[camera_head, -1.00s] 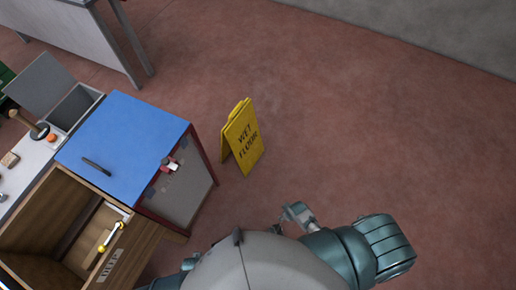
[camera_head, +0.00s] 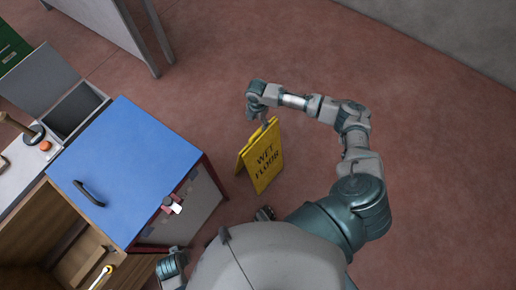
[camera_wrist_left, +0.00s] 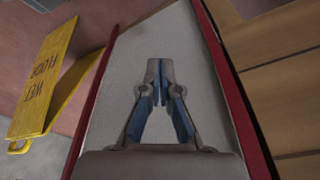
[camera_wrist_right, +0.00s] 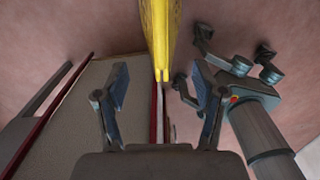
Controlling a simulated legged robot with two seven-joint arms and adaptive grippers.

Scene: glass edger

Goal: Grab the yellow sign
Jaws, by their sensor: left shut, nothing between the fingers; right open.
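The yellow wet floor sign (camera_head: 262,160) stands upright on the red floor, right of the blue-topped cabinet, its two panels spread. My right gripper (camera_head: 264,120) is at the top edge of the sign. In the right wrist view the open right gripper (camera_wrist_right: 160,105) has the sign's yellow edge (camera_wrist_right: 160,35) ahead, between the directions of its fingers; I cannot tell whether they touch. My left gripper (camera_wrist_left: 160,75) is shut and empty, facing the cabinet's grey side. The sign also shows at the left of the left wrist view (camera_wrist_left: 45,75).
The blue-topped cabinet (camera_head: 140,165) stands left of the sign, with a black handle-like item (camera_head: 89,193) on top. A wooden drawer unit (camera_head: 40,225) is at lower left. A grey table (camera_head: 125,30) is at the back. Floor to the right is clear.

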